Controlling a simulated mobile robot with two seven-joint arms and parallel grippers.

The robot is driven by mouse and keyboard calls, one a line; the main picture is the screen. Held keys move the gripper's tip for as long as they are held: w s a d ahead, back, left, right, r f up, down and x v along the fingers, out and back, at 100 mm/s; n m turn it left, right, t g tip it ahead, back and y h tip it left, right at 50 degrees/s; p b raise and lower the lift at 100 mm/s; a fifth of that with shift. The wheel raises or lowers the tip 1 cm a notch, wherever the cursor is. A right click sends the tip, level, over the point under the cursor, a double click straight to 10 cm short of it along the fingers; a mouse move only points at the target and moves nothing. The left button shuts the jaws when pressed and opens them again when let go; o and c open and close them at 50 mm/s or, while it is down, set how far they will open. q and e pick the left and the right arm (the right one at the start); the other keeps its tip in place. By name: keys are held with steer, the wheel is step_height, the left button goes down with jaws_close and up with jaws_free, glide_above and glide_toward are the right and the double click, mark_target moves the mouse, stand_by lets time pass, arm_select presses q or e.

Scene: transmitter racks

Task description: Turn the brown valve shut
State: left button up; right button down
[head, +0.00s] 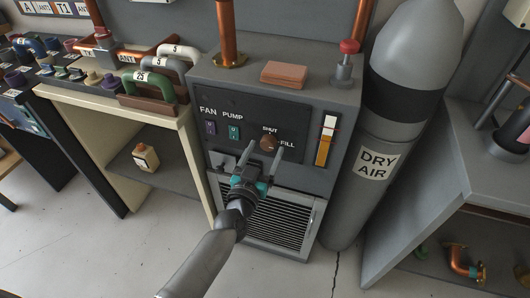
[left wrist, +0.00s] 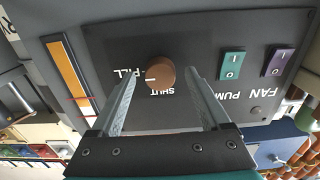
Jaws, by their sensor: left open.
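The brown valve (head: 268,142) is a round knob on the dark front panel of the grey cabinet, with SHUT and FILL lettered beside it. It also shows in the left wrist view (left wrist: 161,72), where that panel is upside down. Its white mark points left there, toward FILL rather than SHUT. My left gripper (head: 264,147) is open in front of the panel. In the left wrist view its fingers (left wrist: 163,76) lie on either side of the knob with gaps, and grip nothing. Whether the tips are level with the knob is unclear. My right gripper is out of view.
FAN (head: 210,128) and PUMP (head: 234,132) switches sit left of the knob, and a gauge (head: 326,140) sits right. A louvred grille (head: 280,222) is below. A DRY AIR cylinder (head: 372,165) stands close on the right. A pinkish block (head: 283,74) and red-topped fitting (head: 347,62) are on top.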

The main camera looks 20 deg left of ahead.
arm_select(q)
steer(key=shift+w, duration=0.3)
steer(key=shift+c, duration=0.2)
jaws_close()
stand_by(0.3)
